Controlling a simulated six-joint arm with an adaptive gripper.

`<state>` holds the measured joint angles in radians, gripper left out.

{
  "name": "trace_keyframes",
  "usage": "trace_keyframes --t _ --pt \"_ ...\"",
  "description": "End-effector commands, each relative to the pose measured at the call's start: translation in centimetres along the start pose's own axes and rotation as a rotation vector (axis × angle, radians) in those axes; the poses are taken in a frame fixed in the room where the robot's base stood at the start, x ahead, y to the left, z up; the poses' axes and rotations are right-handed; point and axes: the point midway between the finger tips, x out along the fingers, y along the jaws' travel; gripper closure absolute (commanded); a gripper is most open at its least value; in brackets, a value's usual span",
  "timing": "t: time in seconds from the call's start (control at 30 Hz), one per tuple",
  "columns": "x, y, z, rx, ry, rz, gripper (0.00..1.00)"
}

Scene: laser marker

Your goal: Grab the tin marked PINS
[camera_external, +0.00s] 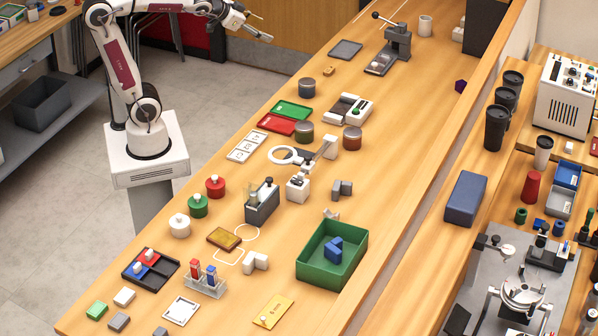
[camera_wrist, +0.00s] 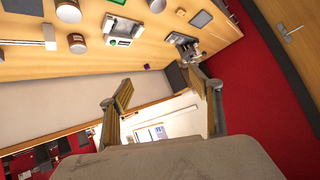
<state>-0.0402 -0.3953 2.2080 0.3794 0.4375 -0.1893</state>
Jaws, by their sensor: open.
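Three round tins with grey lids stand on the long wooden bench: one at the back (camera_external: 307,88), one in the middle (camera_external: 304,132), and one with a reddish-brown side (camera_external: 352,138) to its right. Three round tins also show at the top of the wrist view: one at the upper left (camera_wrist: 68,12), one below it (camera_wrist: 77,43) and one at the top edge (camera_wrist: 157,5). No PINS lettering is legible on any of them. My gripper (camera_wrist: 163,90) is open and empty, its two fingers wide apart, away from the tins. It shows small at the top of the external view (camera_external: 268,38).
A white device (camera_external: 348,108) stands close to the tins. Green (camera_external: 291,110) and red (camera_external: 276,125) trays, a ring magnifier (camera_external: 284,155) and a lever press (camera_external: 396,45) are nearby. A green bin (camera_external: 332,255) stands towards the front. Bare bench lies right of the tins.

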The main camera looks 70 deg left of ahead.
Motion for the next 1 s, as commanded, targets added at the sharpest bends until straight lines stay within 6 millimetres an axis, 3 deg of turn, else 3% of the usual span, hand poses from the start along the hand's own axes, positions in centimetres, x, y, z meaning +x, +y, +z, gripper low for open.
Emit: trace_keyframes --t 0.2,0.5,0.8,1.0 --pt "3.3 -0.6 -6.7 0.052 0.134 -0.016 0.36" --pt "7.5 0.0 -14.7 0.135 0.312 0.008 0.36" --pt "11.6 2.4 -20.8 0.228 0.468 0.086 0.36" --pt "14.5 4.7 -23.5 0.293 0.554 0.164 0.36"
